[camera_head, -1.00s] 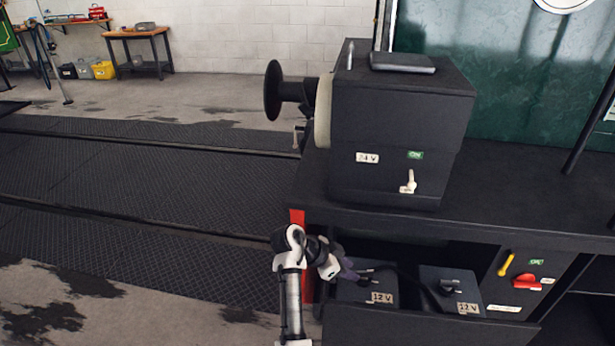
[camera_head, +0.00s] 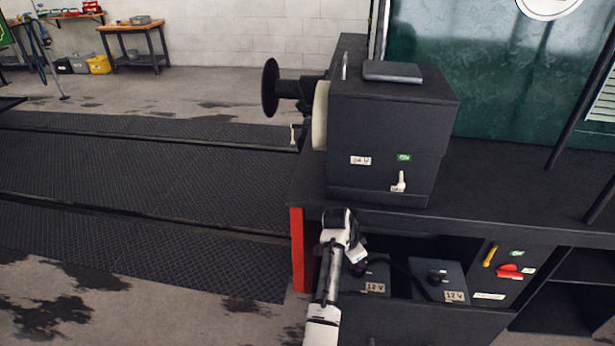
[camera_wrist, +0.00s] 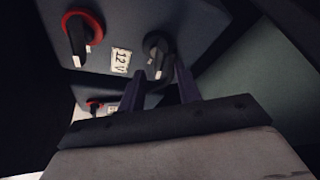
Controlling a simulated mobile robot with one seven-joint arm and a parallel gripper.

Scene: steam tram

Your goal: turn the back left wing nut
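Two dark 12 V battery boxes sit in the open bay under the bench; the left one (camera_head: 378,273) is partly behind my arm, the right one (camera_head: 438,273) is clear. In the wrist view a battery (camera_wrist: 118,32) carries a black wing nut on a red ring (camera_wrist: 82,34) and a plain black wing nut (camera_wrist: 157,48). My gripper (camera_wrist: 162,72) is open, its two dark fingers pointing at the plain wing nut, which shows between and just beyond the tips. Contact cannot be told. In the head view my fingers are hidden by my wrist.
A black cable (camera_head: 405,274) runs between the batteries. The bench top (camera_head: 500,190) overhangs the bay, with a red post (camera_head: 298,250) at its left. A 24 V box (camera_head: 385,140) stands on top. A panel with yellow and red handles (camera_head: 508,270) is at the right.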

